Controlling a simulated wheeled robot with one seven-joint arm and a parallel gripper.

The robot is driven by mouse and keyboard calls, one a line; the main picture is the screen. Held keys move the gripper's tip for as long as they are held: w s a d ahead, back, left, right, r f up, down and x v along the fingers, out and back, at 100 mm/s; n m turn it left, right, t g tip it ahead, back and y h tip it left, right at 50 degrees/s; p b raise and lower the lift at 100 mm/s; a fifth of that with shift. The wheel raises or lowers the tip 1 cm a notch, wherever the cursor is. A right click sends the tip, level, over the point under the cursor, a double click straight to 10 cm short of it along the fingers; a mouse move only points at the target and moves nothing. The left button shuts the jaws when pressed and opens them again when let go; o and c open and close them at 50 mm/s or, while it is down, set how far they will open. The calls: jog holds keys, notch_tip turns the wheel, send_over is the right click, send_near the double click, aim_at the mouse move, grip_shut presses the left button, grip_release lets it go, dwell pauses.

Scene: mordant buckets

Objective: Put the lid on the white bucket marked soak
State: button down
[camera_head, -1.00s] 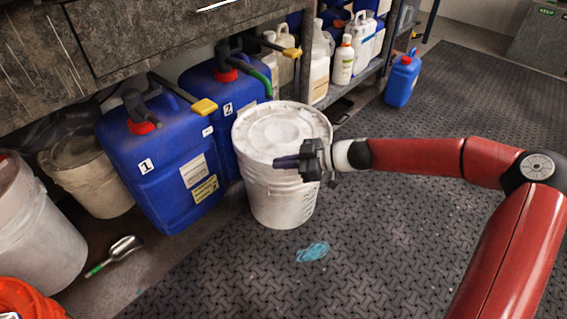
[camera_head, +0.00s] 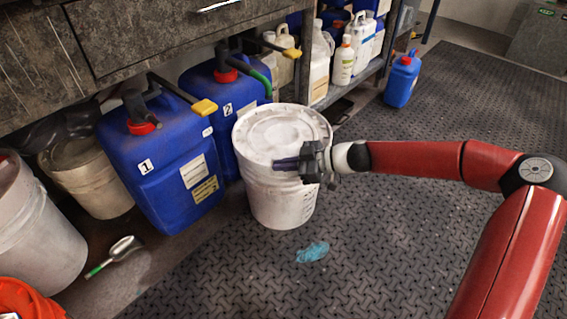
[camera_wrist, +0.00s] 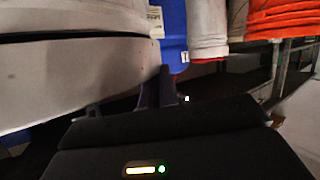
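The white bucket (camera_head: 280,205) stands upright on the dark mat in the head view. Dark marking shows on its right side but is too small to read. A white round lid (camera_head: 282,128) lies on its top. In the wrist view, a dark line runs between two pale bands of the bucket and lid (camera_wrist: 75,80); I cannot tell whether the lid is fully seated. My gripper (camera_head: 285,163) is at the front right of the lid's rim, fingers pointing left. The fingers look close together at the middle of the wrist view (camera_wrist: 160,88), holding nothing visible. Contact with the rim is unclear.
Blue canisters marked 1 (camera_head: 165,160) and 2 (camera_head: 225,95) stand behind and left of the bucket under the bench. The mat at right is mostly clear.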

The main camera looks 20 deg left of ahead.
jog(key=shift+f, duration=0.85)
jog(key=c, duration=1.6)
grip_release()
jog(key=p+v, duration=0.1)
jog(key=v, duration=0.6)
jog(key=shift+d+r, duration=0.1)
jog(key=shift+d, duration=0.3)
